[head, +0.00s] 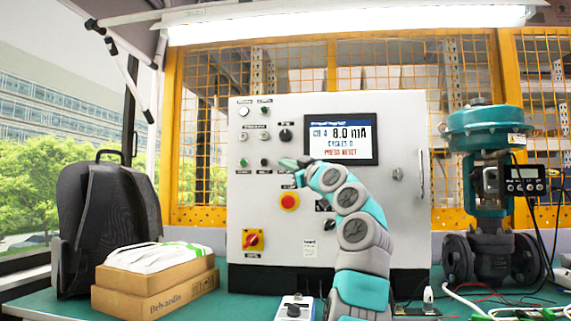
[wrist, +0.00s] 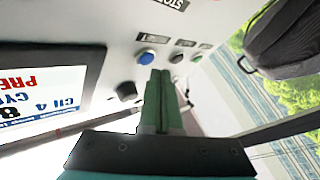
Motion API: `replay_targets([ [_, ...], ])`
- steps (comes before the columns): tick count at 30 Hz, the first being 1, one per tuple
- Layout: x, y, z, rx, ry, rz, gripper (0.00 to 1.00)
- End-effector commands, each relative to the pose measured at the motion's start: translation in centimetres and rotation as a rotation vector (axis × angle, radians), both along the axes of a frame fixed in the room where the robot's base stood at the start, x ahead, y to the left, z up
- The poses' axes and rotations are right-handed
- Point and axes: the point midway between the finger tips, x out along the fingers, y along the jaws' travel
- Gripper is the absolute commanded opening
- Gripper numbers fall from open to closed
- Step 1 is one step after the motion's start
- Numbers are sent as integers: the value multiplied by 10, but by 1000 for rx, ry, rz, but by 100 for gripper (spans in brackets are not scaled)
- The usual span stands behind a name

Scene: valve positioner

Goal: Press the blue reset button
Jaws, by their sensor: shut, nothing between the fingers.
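The blue button (wrist: 146,57) sits on the white panel, just up and left of my fingertips in the wrist view. In the head view my gripper hides the spot, and I do not see the blue button there. My gripper (head: 287,163) is shut and empty, up close to the panel front. Its two green fingers (wrist: 160,74) lie side by side in the wrist view. The tips are beside the button's lower right edge; I cannot tell if they touch the panel. The screen (head: 341,137) reads 8.0 mA, cycles 0, press reset.
A red emergency stop (head: 289,201) is below my gripper, with a red-yellow rotary switch (head: 253,240) lower left. A black knob (wrist: 126,91) is near the blue button. A teal valve (head: 488,180) stands right; cardboard boxes (head: 155,290) and a backpack (head: 105,225) stand left.

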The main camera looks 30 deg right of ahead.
Motion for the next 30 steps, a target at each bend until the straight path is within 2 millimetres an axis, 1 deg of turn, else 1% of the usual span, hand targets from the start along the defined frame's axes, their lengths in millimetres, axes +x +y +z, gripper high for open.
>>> replay_targets([
  [14, 7, -5, 1, 0, 1, 0, 0],
  [30, 8, -6, 1, 0, 0, 0, 0],
])
